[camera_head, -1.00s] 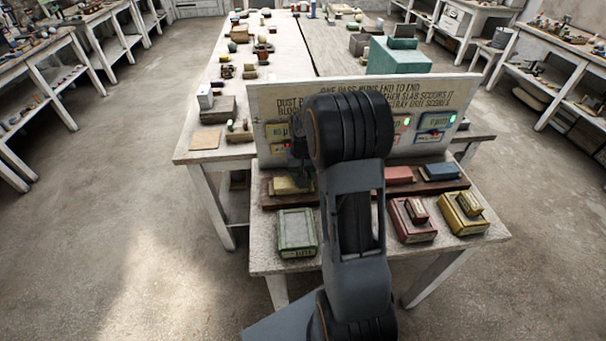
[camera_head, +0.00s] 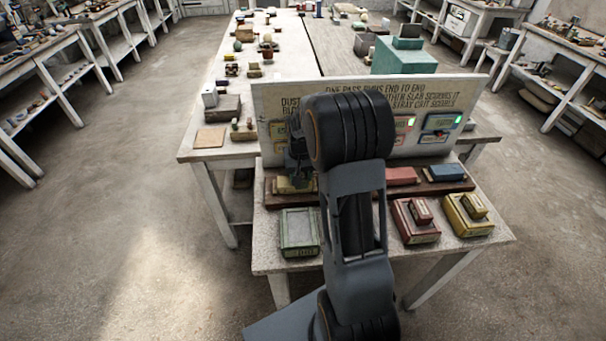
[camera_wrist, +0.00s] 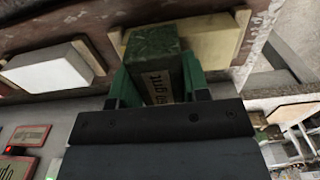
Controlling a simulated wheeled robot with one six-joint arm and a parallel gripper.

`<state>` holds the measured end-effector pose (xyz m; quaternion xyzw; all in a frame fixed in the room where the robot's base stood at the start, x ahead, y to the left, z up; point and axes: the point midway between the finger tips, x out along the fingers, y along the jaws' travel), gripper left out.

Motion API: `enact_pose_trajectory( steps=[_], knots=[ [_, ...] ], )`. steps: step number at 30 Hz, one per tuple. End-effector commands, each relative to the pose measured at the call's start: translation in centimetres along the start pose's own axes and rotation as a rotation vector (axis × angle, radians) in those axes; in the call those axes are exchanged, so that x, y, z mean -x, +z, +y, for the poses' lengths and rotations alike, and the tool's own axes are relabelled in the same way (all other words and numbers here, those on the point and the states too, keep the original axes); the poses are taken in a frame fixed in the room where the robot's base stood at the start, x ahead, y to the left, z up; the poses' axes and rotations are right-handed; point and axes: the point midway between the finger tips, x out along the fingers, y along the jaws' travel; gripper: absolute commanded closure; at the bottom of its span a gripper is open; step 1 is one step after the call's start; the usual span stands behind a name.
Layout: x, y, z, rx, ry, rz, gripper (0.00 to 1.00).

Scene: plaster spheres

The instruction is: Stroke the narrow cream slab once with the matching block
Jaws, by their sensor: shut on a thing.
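The narrow cream slab (camera_head: 284,187) lies at the left of the brown rack on the near bench. It also shows in the wrist view (camera_wrist: 222,42), behind and right of the held block. My gripper (camera_wrist: 155,75) is shut on a green block (camera_wrist: 152,42) with a lettered label, between its green fingers. In the head view my gripper (camera_head: 300,160) is dark and hangs over the cream slab, partly hidden by my arm. The block overlaps the slab in the wrist view; I cannot tell whether they touch.
A white slab (camera_wrist: 48,70) lies beside the cream one. Red (camera_head: 402,176) and blue (camera_head: 445,173) slabs lie farther right. A green box (camera_head: 299,232) stands in front, with red (camera_head: 415,228) and yellow (camera_head: 470,222) ones bearing blocks. A lettered board (camera_head: 470,90) stands behind.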

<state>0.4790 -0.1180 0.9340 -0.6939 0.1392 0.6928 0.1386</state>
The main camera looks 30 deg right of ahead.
Motion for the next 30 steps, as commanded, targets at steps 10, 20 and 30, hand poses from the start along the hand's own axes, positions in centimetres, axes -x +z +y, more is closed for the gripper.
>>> enact_pose_trajectory(
  steps=[10, 20, 30],
  knots=[
    [-0.2, 0.1, -1.0, 0.000, -0.001, -0.004, 0.80],
    [-0.1, -0.1, -1.9, 0.000, -0.001, -0.003, 0.80],
    [-0.1, -0.1, -2.8, 0.001, -0.001, -0.003, 0.80]
  ],
)
